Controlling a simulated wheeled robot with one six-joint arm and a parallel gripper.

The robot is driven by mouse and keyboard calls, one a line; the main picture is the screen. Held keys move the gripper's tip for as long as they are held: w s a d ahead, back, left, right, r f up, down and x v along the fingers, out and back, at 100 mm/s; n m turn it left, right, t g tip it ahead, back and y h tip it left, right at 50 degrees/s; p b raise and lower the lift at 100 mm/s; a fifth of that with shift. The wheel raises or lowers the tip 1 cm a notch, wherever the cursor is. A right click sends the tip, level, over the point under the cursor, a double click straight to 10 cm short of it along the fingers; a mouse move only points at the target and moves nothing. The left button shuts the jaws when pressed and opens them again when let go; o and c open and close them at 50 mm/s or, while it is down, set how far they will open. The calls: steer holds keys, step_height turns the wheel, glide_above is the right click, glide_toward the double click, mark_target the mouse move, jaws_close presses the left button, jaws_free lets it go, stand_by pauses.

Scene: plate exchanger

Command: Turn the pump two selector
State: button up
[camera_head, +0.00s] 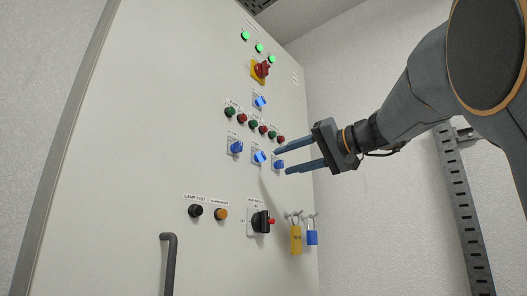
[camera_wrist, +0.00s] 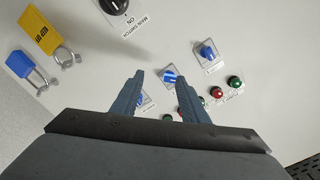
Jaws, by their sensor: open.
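Three blue selector knobs sit in a slanting row on the panel: left (camera_head: 236,147), middle (camera_head: 259,157) and right (camera_head: 279,165). Their labels are too small to read; the middle one is likely the pump two selector. My gripper (camera_head: 281,162) is open and empty, its fingers pointing at the panel from the right, the tips by the right knob. In the wrist view my gripper (camera_wrist: 158,75) shows the middle knob (camera_wrist: 170,77) between the fingertips, nearer the right finger. The right knob (camera_wrist: 142,100) is partly hidden behind the left finger. Contact cannot be told.
Red and green lamps (camera_head: 253,124) run just above the knobs. A fourth blue selector (camera_head: 260,101) is higher up. Below are a black main switch (camera_head: 261,222), a yellow padlock (camera_head: 296,239) and a blue padlock (camera_head: 312,238). A door handle (camera_head: 169,262) stands out at lower left.

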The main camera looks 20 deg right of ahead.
mark_target(264, 156)
steer(key=shift+t, duration=0.4)
steer(key=w+a+r+p, duration=0.1)
steer(key=w, duration=0.1)
steer(key=w+a+r+p, duration=0.1)
steer(key=w+a, duration=0.1)
steer(key=w+a+p, duration=0.1)
steer(key=w, duration=0.1)
steer(key=shift+a+r+p, duration=0.3)
steer(key=shift+a+r, duration=0.1)
jaws_close()
